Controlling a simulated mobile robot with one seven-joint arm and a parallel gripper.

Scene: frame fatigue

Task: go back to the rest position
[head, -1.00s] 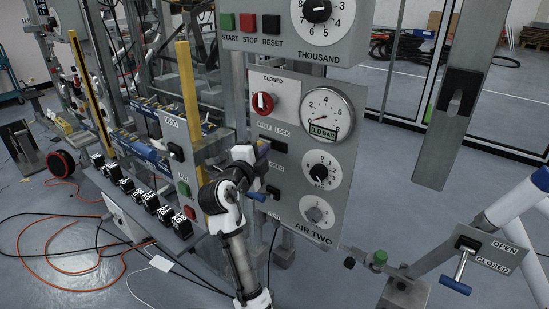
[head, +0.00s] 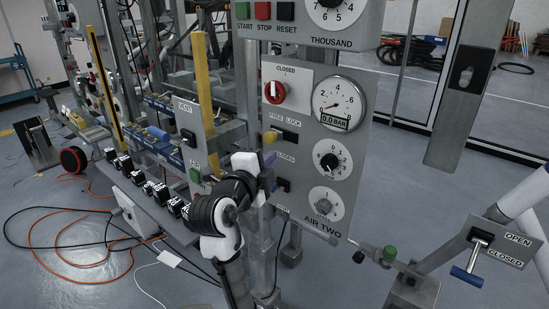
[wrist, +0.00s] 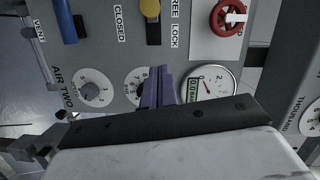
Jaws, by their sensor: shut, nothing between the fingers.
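My gripper (head: 269,160) is in front of the AIR TWO panel, at its left side in the head view. Its purple fingers (wrist: 156,88) are shut together and empty in the wrist view, pointing toward the panel. I cannot tell how large the gap to the panel is. My arm is bent, with its dark joint in front of the panel's lower left and partly hiding it.
The grey panel (head: 357,172) carries a red knob (head: 274,91), a pressure gauge (head: 339,103) reading 0.0 BAR, and dials. A blue-handled lever (head: 467,276) stands at lower right. Cables (head: 75,245) lie on the left floor. Open floor shows at right.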

